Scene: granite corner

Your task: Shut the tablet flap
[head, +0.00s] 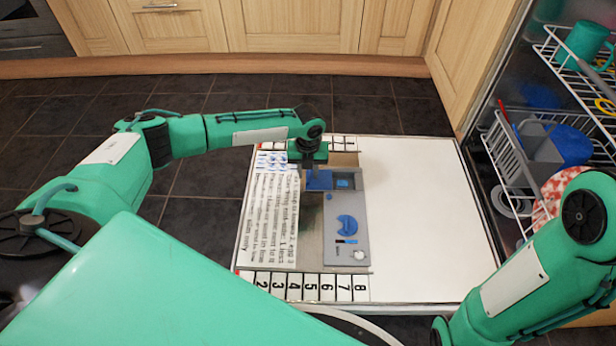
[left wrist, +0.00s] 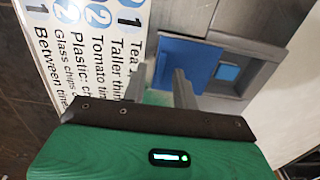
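The dispenser (head: 347,225) is a grey panel set in the lowered dishwasher door. The tablet flap (head: 321,181) is a blue plate at the panel's far end. It sits to the left of the open compartment (head: 343,173), in which a light blue tablet shows. The left wrist view also shows the flap (left wrist: 185,65) and the tablet (left wrist: 228,72). My left gripper (head: 311,172) points down at the flap's left side. Its two fingers (left wrist: 160,70) stand apart with nothing between them. I cannot tell whether a finger touches the flap. My right gripper is out of view.
A printed label (head: 275,215) lies left of the dispenser, with a numbered strip (head: 310,287) at the near side. The white door (head: 425,210) is bare to the right. Dish racks (head: 525,150) with crockery stand at the right. Wooden cupboards (head: 290,25) are behind.

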